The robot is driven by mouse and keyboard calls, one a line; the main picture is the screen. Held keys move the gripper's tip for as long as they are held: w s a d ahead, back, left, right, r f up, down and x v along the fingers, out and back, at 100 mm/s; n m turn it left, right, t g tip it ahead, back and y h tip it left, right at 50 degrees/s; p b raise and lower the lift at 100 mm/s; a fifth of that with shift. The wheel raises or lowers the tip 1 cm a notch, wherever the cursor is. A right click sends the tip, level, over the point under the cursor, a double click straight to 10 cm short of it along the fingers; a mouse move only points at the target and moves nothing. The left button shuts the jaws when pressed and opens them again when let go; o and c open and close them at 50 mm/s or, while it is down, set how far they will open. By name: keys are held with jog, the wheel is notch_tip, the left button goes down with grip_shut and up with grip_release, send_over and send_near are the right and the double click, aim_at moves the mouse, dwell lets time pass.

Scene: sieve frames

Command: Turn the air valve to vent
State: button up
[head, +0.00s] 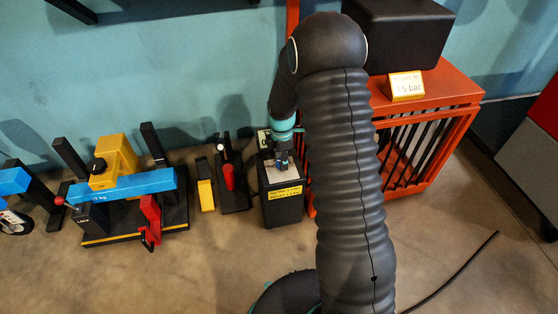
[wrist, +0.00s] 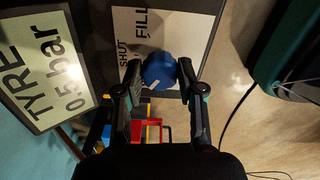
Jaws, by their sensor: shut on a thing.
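The air valve's round blue knob (wrist: 160,66) shows in the wrist view, with a short white pointer mark toward its lower left. It sits on a white plate (wrist: 134,24) marked SHUT and FILL; no vent marking can be read. My gripper (wrist: 160,76) has one finger on each side of the knob and is shut on it. In the head view my gripper (head: 283,160) reaches down onto the top of a black box (head: 285,209) with a yellow label. The knob is hidden there.
A lit display (wrist: 40,62) beside the valve reads TYRE 0.5 bar. An orange cage (head: 432,155) stands right of the box, with a yellow sign (head: 404,86) reading about 15 bar. A red-handled black stand (head: 231,182) and a blue-and-yellow rig (head: 120,188) stand left.

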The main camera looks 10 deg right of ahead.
jog(key=shift+w+a+r, duration=0.1)
dwell(0.4)
jog(key=o, duration=1.1)
jog(key=shift+o, duration=0.2)
notch_tip(320, 180, up, 12)
